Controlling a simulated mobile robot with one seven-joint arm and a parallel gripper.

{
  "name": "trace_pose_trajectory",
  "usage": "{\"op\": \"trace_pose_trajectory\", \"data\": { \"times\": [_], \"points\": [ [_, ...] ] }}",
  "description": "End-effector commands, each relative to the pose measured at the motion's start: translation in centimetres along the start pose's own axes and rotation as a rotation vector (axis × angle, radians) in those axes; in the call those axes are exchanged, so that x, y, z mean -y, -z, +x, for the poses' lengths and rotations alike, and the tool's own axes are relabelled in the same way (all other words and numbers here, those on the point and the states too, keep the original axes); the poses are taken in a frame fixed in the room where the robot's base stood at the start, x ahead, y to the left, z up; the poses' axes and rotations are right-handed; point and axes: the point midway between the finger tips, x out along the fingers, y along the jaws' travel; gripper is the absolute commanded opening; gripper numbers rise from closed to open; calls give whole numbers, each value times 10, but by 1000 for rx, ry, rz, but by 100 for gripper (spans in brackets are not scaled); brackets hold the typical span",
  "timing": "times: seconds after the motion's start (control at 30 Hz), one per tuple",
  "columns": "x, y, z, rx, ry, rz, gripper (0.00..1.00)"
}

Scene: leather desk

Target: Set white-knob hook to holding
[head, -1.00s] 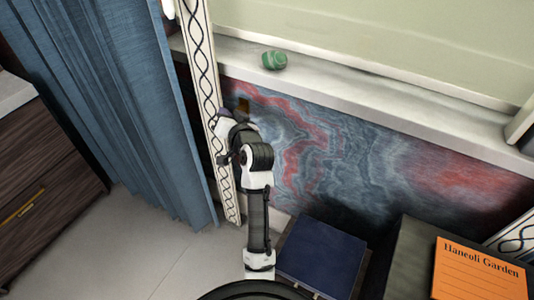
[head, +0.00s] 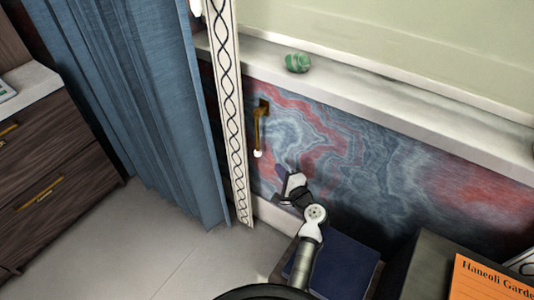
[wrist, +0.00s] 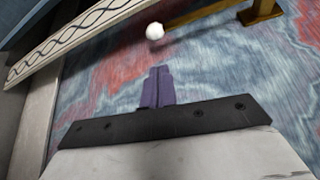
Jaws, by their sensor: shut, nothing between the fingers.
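The white-knob hook (head: 259,128) is a brass bar hanging down from a small brass mount on the marbled wall, left of centre in the head view. Its white knob is at the lower end. In the wrist view the white knob (wrist: 155,31) is beyond the fingertips, and the brass bar runs from it up and right to its mount. My gripper (head: 281,171) is below and to the right of the knob, apart from it. Its purple fingers (wrist: 158,70) are together, with nothing between them.
A patterned white post (head: 235,120) stands just left of the hook, with a blue curtain (head: 130,100) beyond. A ledge (head: 380,92) above holds a green striped object (head: 297,62). A dark blue box (head: 345,262) and an orange sign (head: 480,280) are at lower right.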

Motion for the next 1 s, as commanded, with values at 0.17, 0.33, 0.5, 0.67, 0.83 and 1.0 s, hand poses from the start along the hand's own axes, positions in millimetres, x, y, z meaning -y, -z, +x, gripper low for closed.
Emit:
{"op": "trace_pose_trajectory", "data": {
  "times": [0.17, 0.33, 0.5, 0.67, 0.83, 1.0],
  "points": [
    [1, 0, 4, 1, 0, -2, 0],
    [2, -1, 25, 3, 0, -3, 0],
    [2, -1, 58, 3, 0, -3, 0],
    [1, -1, 83, 2, 0, -3, 0],
    [1, 0, 98, 1, 0, -3, 0],
    [1, -1, 101, 1, 0, -4, 0]
  ]
}}
